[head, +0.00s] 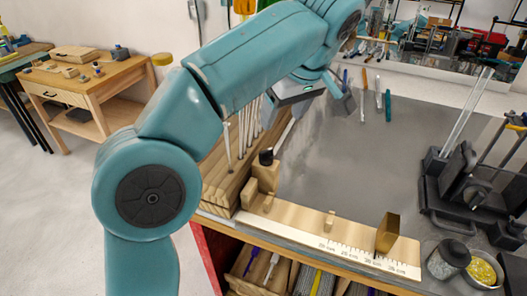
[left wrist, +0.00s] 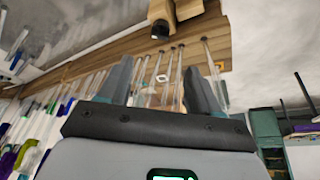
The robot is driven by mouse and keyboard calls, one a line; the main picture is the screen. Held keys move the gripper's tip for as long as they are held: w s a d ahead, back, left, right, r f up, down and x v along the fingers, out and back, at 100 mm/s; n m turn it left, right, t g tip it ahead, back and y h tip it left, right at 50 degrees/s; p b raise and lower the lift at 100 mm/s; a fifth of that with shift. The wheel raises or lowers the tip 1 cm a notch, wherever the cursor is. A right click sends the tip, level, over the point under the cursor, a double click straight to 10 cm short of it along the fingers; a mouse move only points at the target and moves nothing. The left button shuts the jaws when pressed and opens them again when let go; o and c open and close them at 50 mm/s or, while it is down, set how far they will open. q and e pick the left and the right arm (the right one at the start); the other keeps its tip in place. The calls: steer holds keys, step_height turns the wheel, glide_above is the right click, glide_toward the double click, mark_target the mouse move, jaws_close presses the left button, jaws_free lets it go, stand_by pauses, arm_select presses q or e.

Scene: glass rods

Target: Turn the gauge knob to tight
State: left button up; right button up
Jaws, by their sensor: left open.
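The wooden gauge (head: 330,240) with a printed ruler scale lies along the bench's front edge. A dark knob (head: 266,157) stands on a wooden block (head: 264,178) at its left end. The knob also shows at the top of the left wrist view (left wrist: 160,29), beyond the fingers. A brass-coloured upright piece (head: 387,234) stands near the gauge's right end. My left gripper (head: 340,100) is behind and above the block, apart from the knob. In the left wrist view its two fingers (left wrist: 160,88) are spread. The knob's tight mark is not readable. My right gripper is not seen.
A wooden rack (head: 222,165) with several upright glass rods is left of the knob. A black fixture (head: 465,190) holding a glass tube stands at right, near a jar (head: 447,260) and a yellow-filled dish (head: 483,270). The grey bench middle (head: 345,165) is clear.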

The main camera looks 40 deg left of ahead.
mark_target(267, 151)
arm_select(q)
steer(key=b+x, duration=0.1)
steer(key=x, duration=1.2)
steer(key=shift+a, duration=0.1)
steer(key=shift+f, duration=0.1)
steer(key=c, duration=1.1)
